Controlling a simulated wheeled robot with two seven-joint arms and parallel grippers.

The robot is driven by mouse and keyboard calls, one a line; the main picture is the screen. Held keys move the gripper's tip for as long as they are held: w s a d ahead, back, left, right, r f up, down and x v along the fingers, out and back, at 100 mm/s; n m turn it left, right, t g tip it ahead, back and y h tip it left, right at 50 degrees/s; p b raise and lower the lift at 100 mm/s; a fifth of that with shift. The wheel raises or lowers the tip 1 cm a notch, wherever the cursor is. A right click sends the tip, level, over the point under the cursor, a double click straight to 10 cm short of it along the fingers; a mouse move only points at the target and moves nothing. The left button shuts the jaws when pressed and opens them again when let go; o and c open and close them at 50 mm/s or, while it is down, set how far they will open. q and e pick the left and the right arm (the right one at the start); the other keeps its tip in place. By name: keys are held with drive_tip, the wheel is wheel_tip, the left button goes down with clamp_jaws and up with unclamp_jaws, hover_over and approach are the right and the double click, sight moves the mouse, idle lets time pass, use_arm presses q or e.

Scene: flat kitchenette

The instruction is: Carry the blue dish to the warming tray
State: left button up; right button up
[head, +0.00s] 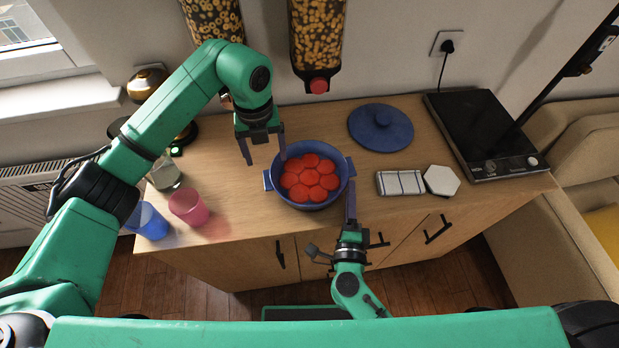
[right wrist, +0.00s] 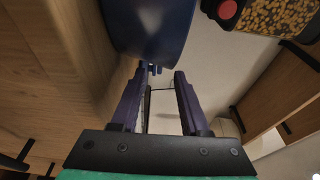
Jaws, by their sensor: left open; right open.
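The blue dish (head: 318,147) is a round pot with two side handles, filled with red round pieces, standing on the wooden counter. A black flat appliance with knobs (head: 478,128), which looks like the warming tray, lies at the counter's right end; its top is bare. My left gripper (head: 265,160) is open, pointing down at the dish's upper left edge, its right finger close to the rim. My right gripper (head: 351,188) is at the dish's right handle; contact is unclear. In the right wrist view its open fingers (right wrist: 157,75) point toward the dish (right wrist: 150,28), with nothing clearly between them.
A blue lid (head: 381,127) lies behind and right of the dish. A folded striped cloth (head: 400,183) and white hexagonal coaster (head: 441,180) lie at the front right. Pink (head: 188,207) and blue (head: 148,221) cups stand left. A food dispenser (head: 317,45) hangs above the back.

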sight(270, 174)
use_arm(q)
wheel_tip(270, 174, down, 7)
drive_tip(key=shift+r, duration=0.1)
use_arm(e)
drive_tip(key=w, duration=0.7)
drive_tip(key=shift+d, duration=0.4)
drive_tip(key=shift+s, duration=0.1)
use_arm(q)
drive_tip(key=c, duration=0.8)
use_arm(e)
clamp_jaws()
use_arm(q)
drive_tip(key=c, duration=0.5)
clamp_jaws()
use_arm(e)
drive_tip(key=shift+s+f, duration=0.1)
